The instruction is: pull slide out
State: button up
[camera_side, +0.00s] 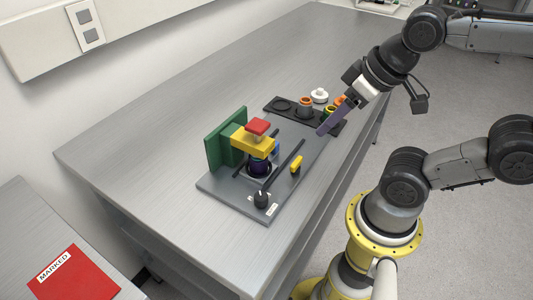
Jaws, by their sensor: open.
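The interferometer sits on a grey base plate (232,193) on the metal bench. It has a green upright plate (214,148), a yellow arm (250,140) with a red block (258,127) on top, and a dark purple round part (260,168) below. Dark rails (287,162) run across the base. A small yellow handle (296,164) stands at their right; I cannot tell for sure which part is the slide. My gripper (323,130) has purple fingers and is open, above and to the upper right of the yellow handle, apart from it. The gap between the fingers is hard to see.
A dark tray (270,103) behind holds several small round parts, with orange, white and yellow tops, close to my gripper. A black knob (261,199) stands at the base's front corner. The bench (150,150) is clear to the left. A red "MARKED" sheet (72,277) lies lower left.

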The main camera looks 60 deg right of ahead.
jog(key=w+r+m+g, duration=0.3)
jog(key=w+r+m, duration=0.2)
jog(key=m, duration=0.8)
jog(key=w+d+f+m+g, duration=0.2)
jog(key=w+f+m+g, duration=0.15)
jog(key=w, duration=0.55)
jog(key=shift+m+t, duration=0.35)
jog(key=shift+t, duration=0.1)
jog(key=f, duration=1.4)
jog(key=shift+s+a, duration=0.15)
jog(key=shift+a, duration=0.1)
jog(key=shift+r, duration=0.1)
jog(key=shift+c, duration=0.3)
grip_shut()
